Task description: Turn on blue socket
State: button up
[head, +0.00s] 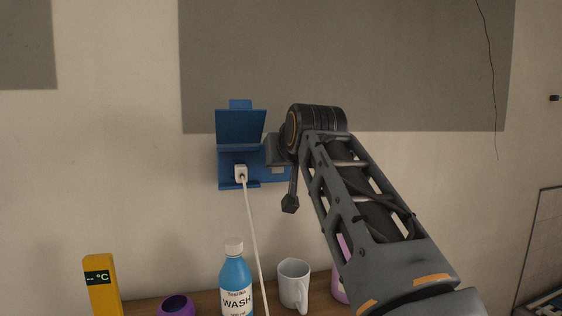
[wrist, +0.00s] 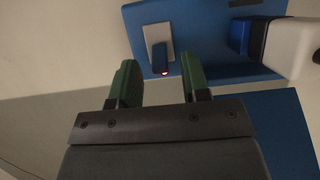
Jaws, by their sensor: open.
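The blue socket (head: 228,176) is mounted on the wall in the head view, with its blue lid (head: 240,127) raised. A white plug (head: 241,173) sits in it. A light switch plate (head: 278,170) is on the right part of its panel. In the wrist view the plate (wrist: 153,34) carries a dark blue rocker (wrist: 159,54) with a small red glow at its lower end. My gripper (wrist: 160,66) is open, its two green fingers on either side of the rocker in the picture. I cannot tell whether they touch the panel. In the head view its fingertips are hidden.
A white cable (head: 255,235) hangs from the plug. Below, a wooden shelf (head: 205,302) holds a blue wash bottle (head: 236,283), a white mug (head: 292,284), a purple cup (head: 175,306) and a yellow thermometer (head: 102,290). The plug (wrist: 292,48) is close at the right in the wrist view.

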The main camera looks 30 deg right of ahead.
jog(key=b+v, duration=0.2)
jog(key=v, duration=1)
jog(key=shift+s, duration=0.25)
jog(key=shift+a+r, duration=0.1)
jog(key=shift+a, duration=0.05)
